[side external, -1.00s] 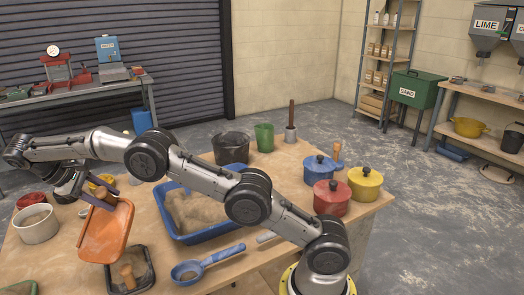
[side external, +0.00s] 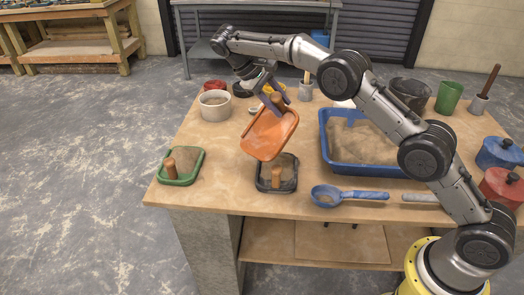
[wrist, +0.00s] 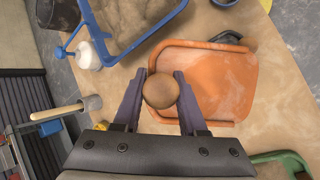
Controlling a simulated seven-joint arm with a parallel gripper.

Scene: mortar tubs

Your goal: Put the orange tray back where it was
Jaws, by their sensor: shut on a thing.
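My gripper (side external: 276,97) is shut on the round wooden handle of the orange tray (side external: 268,138). The tray hangs tilted above the table, its lower edge just above and behind the black tray (side external: 276,188) in the side view. In the wrist view the wooden knob (wrist: 161,91) sits between both fingers, with the orange tray (wrist: 215,85) beyond it. A corner of the black tray (wrist: 228,37) shows past the orange tray's edge. The green tray (side external: 181,183), with its own wooden handle, lies at the table's left.
The blue tub (side external: 365,168) of sand-coloured material stands right of the orange tray. A blue scoop (side external: 340,197) lies in front of it. A white pot (side external: 214,111) stands behind left. Bare tabletop (side external: 225,165) lies between the green and black trays.

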